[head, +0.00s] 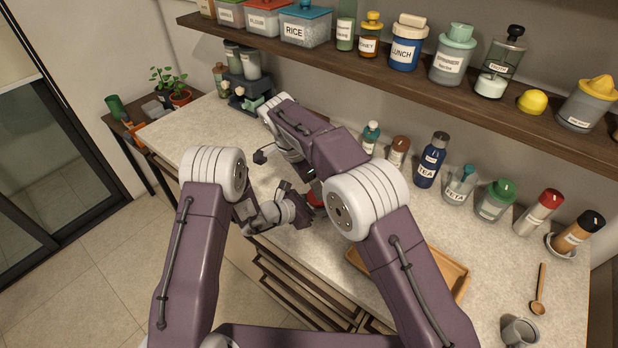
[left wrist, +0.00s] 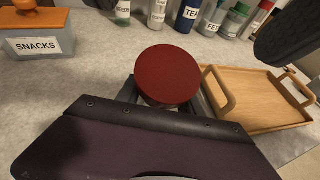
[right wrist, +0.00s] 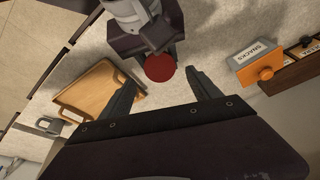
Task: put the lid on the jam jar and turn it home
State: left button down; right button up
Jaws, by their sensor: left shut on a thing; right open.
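A round red lid (left wrist: 167,75) faces up in the left wrist view, with my left gripper's dark fingers on both sides below it. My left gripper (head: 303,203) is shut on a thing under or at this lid. The lid hides what is beneath it, so I cannot tell how the lid sits on the jam jar. In the head view only a bit of red (head: 316,196) shows beside my right arm. My right gripper (right wrist: 161,70) is open, its fingers apart, with the red lid in line between their tips and apart from both.
A wooden tray (left wrist: 255,97) lies right of the lid. A snacks container (left wrist: 38,45) with an orange lid stands to the left. Several bottles and jars, including a tea bottle (head: 431,160), line the wall under the shelf (head: 330,52). A spoon (head: 540,290) and mug (head: 519,333) are at the right.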

jog(key=x, duration=0.6)
jog(key=shift+f, duration=0.2)
jog(key=c, duration=1)
jog(key=o, duration=1.1)
pick_arm(q)
jog(key=shift+r, duration=0.1)
pick_arm(e)
jog(key=shift+v, duration=2.35)
